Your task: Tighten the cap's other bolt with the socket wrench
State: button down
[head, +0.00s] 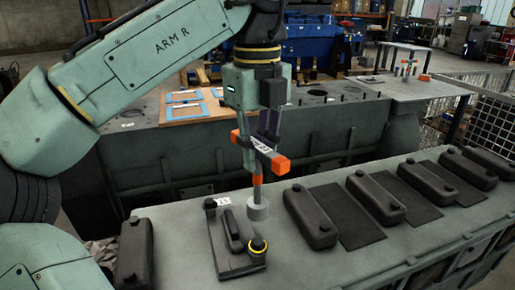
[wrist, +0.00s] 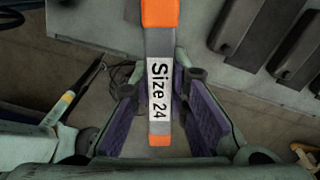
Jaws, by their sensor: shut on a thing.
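My gripper (head: 262,138) is shut on the socket wrench (head: 260,158), which has orange ends and hangs with its shaft pointing down. In the wrist view the wrench (wrist: 159,125) lies between the purple finger pads and its label reads "Size 24". Its grey socket (head: 257,208) is beside the far right edge of the dark cap (head: 236,262); I cannot tell whether it touches the block.
The cap sits on a long grey engine block (head: 180,270). Several black covers (head: 310,216) stand along the block to the right, another (head: 134,252) at left. Dark flat pads lie between some covers. A bench with a wooden board (head: 185,105) stands behind.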

aim_at(258, 202)
jog(key=n, duration=0.4)
jog(key=shift+f+n, duration=0.2)
jog(key=shift+n, duration=0.2)
jog(key=n, duration=0.2)
jog(key=shift+f+n, duration=0.2)
jog(key=shift+n, duration=0.2)
jog(key=n, duration=0.6)
jog(key=shift+f, duration=0.4)
jog(key=n, duration=0.5)
jog(key=shift+f+n, duration=0.4)
jog(key=n, duration=0.4)
jog(key=f+n, duration=0.1)
jog(key=n, duration=0.1)
jog(key=shift+n, duration=0.4)
jog(key=shift+s+f+b, duration=0.1)
jog(key=shift+f+b, duration=0.4)
jog(key=shift+f, duration=1.2)
